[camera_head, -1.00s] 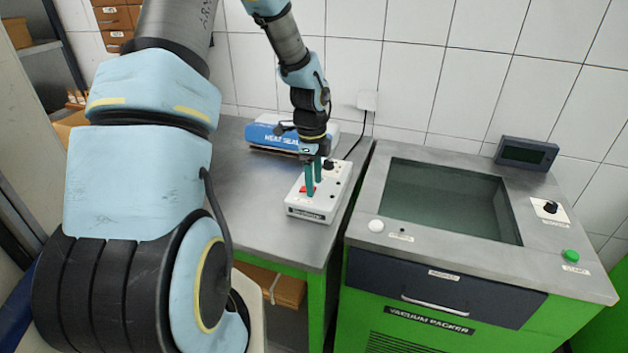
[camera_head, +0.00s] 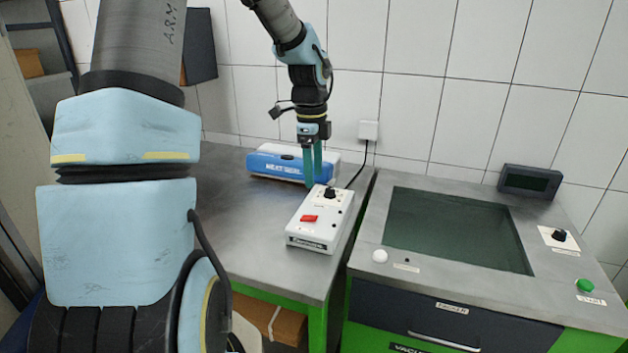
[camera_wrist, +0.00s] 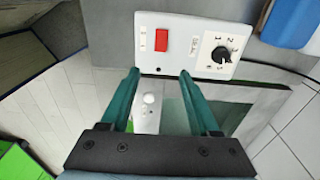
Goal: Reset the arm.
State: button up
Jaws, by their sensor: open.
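My gripper (camera_head: 313,183) hangs fingers-down above the back end of the white control box in the head view. Its two green fingers are apart with nothing between them. The control box (camera_head: 306,233) sits on the grey bench and has a red switch (camera_head: 309,218) and a black knob (camera_head: 330,193). In the wrist view my gripper (camera_wrist: 158,72) shows its two fingers spread, with the red switch (camera_wrist: 162,40) and the numbered knob (camera_wrist: 222,54) beyond them. My arm fills the left of the head view.
A blue and white heat sealer (camera_head: 285,163) lies behind the box on the metal bench (camera_head: 240,210). A vacuum packer (camera_head: 370,270) with a glass lid (camera_head: 455,230) stands to the right. A cable runs up to a wall socket (camera_head: 368,130). The bench left of the box is clear.

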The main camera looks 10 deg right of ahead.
jog(key=shift+a, duration=0.1)
jog(key=s+a+n+t, duration=0.1)
jog(key=s+a+n, duration=0.5)
jog(key=n, duration=0.5)
jog(key=s+a+n, duration=0.7)
jog(key=a+n, duration=0.4)
jog(key=shift+s+f+n+t, duration=0.2)
jog(key=shift+n+t, duration=0.1)
jog(key=shift+t, duration=0.1)
